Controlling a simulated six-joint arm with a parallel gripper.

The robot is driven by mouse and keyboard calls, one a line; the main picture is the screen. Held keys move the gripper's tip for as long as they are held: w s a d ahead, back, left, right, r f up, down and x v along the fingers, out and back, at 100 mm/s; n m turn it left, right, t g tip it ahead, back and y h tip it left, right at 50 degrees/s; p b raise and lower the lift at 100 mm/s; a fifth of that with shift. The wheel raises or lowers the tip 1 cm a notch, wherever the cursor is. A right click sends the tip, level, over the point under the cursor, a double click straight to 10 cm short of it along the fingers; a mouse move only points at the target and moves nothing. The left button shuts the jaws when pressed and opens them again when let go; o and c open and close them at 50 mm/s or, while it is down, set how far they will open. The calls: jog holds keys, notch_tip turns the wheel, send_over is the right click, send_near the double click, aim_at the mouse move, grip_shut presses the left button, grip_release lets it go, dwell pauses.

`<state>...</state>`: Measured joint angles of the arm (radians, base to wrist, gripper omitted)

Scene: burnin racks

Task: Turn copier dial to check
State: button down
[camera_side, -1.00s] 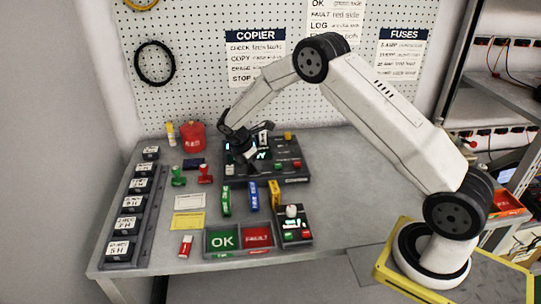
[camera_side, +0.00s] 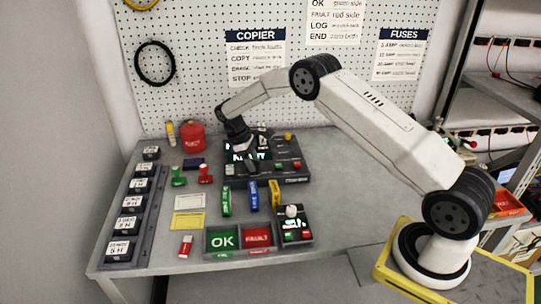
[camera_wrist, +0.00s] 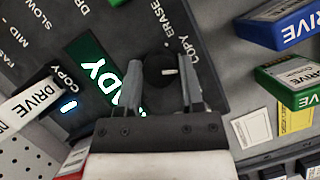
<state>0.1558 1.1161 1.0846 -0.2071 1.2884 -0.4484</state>
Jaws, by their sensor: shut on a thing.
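The copier (camera_side: 290,173) is a dark panel at the back middle of the table in the side view. It also fills much of the wrist view (camera_wrist: 215,70). Its dial (camera_wrist: 158,68) is a round black knob with a short white mark pointing right in the wrist view. The words COPY and ERASE are printed beside it; I cannot see a CHECK label. My gripper (camera_wrist: 163,92) is shut on the dial, one finger on each side. In the side view my gripper (camera_side: 247,158) reaches down onto the panel and hides the dial. A green lit screen (camera_wrist: 93,62) shows beside it, partly covered by a finger.
In the wrist view, a white drive (camera_wrist: 38,108) is at lower left, with blue (camera_wrist: 285,28) and green (camera_wrist: 290,80) drives at right. In the side view, a red can (camera_side: 192,137) stands behind and left. OK (camera_side: 222,240) and FAULT trays lie in front. Bare table lies right.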

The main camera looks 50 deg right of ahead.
jog(key=shift+d+m+y, duration=0.1)
jog(key=shift+m+y, duration=0.8)
jog(key=shift+m, duration=1.3)
jog(key=shift+c, duration=1.1)
grip_release()
jog(key=v, duration=0.8)
jog(key=shift+f, duration=0.1)
